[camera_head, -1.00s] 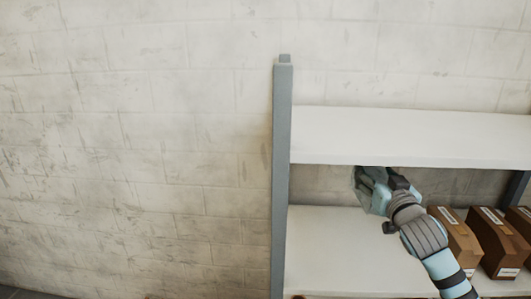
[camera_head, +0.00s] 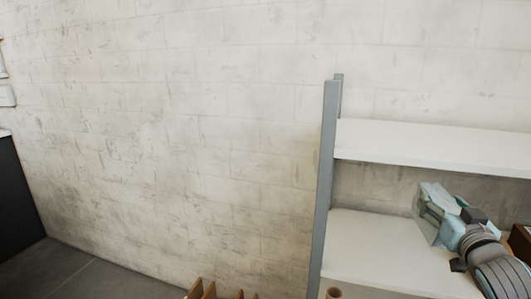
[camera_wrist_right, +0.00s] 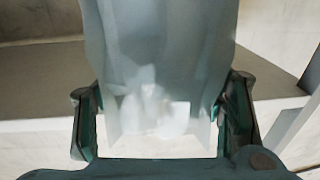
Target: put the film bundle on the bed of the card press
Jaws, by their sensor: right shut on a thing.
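The film bundle (camera_wrist_right: 160,55) is a pale, see-through sheet-like pack. It fills the upper middle of the right wrist view between the two fingers. My right gripper (camera_wrist_right: 160,115) is shut on it. In the head view the right gripper (camera_head: 447,216) is at the right, in front of the opening between two shelf boards, and the clear film (camera_head: 428,205) shows at its tip. The film hides part of the fingers. My left gripper is not in view. I cannot make out the card press in these frames.
A shelf rack with a grey post (camera_head: 326,180) and white boards (camera_head: 425,138) stands at the right. A brown box (camera_head: 521,243) sits on the lower board. A dark cabinet (camera_head: 18,195) is at the left edge. Brown dividers (camera_head: 205,291) show at the bottom. Floor between is clear.

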